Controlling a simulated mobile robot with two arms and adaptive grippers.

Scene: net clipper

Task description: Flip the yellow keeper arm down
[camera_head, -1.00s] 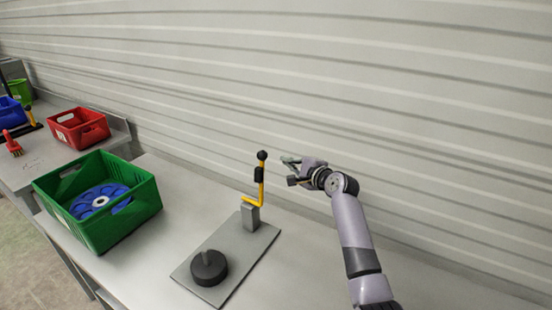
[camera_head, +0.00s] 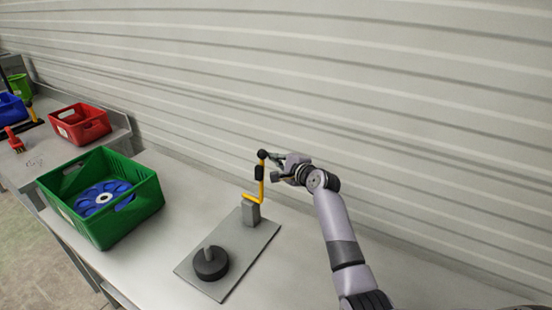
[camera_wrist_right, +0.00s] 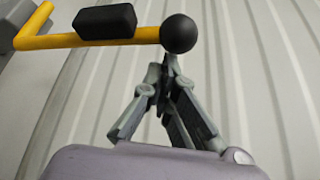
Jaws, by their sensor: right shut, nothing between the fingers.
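The yellow keeper arm (camera_head: 262,185) stands upright on a grey post (camera_head: 251,212) at the back of a grey base plate (camera_head: 226,262). It has a black ball (camera_head: 262,154) at its top and a black block (camera_head: 259,172) below that. My right gripper (camera_head: 272,157) is shut and empty, its fingertips just right of the ball. In the right wrist view the fingertips (camera_wrist_right: 170,60) come up close to the ball (camera_wrist_right: 179,34); I cannot tell whether they touch. My left gripper is not seen.
A green crate (camera_head: 150,197) holding a blue spool (camera_head: 104,199) stands left of the plate. A red bin (camera_head: 80,124) is on another table farther left. A ribbed wall (camera_head: 380,110) rises behind. The grey table (camera_head: 190,187) is clear around the plate.

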